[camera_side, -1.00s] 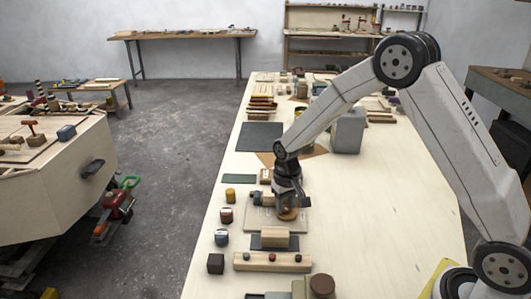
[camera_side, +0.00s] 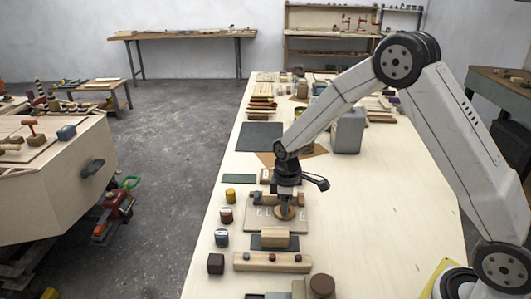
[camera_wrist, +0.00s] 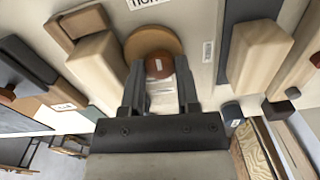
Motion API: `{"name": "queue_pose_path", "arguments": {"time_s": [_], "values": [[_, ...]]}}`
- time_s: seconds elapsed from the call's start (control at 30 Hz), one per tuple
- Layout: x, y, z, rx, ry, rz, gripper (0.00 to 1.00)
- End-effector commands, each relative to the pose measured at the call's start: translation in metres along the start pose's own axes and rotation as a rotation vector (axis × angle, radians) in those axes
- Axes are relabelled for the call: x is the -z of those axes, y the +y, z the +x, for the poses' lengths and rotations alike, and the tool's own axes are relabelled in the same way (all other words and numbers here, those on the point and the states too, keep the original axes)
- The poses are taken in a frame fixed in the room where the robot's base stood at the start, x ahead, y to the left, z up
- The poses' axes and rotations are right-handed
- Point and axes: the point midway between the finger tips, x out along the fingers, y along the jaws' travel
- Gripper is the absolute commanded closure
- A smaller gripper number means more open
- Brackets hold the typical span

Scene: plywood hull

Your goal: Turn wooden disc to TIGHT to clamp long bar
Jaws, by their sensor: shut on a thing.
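The round wooden disc (camera_wrist: 140,42) lies flat on a pale board (camera_side: 299,226) and also shows under my gripper in the side view (camera_side: 285,214). A red-brown knob (camera_wrist: 159,66) stands on it. My gripper (camera_wrist: 161,82), also in the side view (camera_side: 287,203), points down with its fingers shut on the knob. A label (camera_wrist: 150,3), partly cut off by the top edge, seems to read TIGHT. A pale wooden block (camera_wrist: 97,66) lies left of the disc in the wrist view. I cannot tell whether it is the long bar or whether it is clamped.
A pale block (camera_side: 274,237) on a dark plate (camera_wrist: 229,40) sits in front of the board. A wooden rail with several knobs (camera_side: 272,263) lies nearer the camera. Small blocks and a yellow cylinder (camera_side: 230,195) line the left edge.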

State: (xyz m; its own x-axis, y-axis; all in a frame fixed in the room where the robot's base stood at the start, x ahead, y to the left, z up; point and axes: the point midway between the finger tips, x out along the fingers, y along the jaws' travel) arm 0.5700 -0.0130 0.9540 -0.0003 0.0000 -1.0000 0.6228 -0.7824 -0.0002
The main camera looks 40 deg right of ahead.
Motion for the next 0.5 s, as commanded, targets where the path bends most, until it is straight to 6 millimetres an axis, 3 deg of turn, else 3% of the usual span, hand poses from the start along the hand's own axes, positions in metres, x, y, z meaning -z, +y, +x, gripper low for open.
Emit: {"name": "queue_pose_path", "arguments": {"time_s": [0.5], "values": [[0.0003, 0.0004, -0.0007, -0.001, 0.000, -0.132, 1.00]]}}
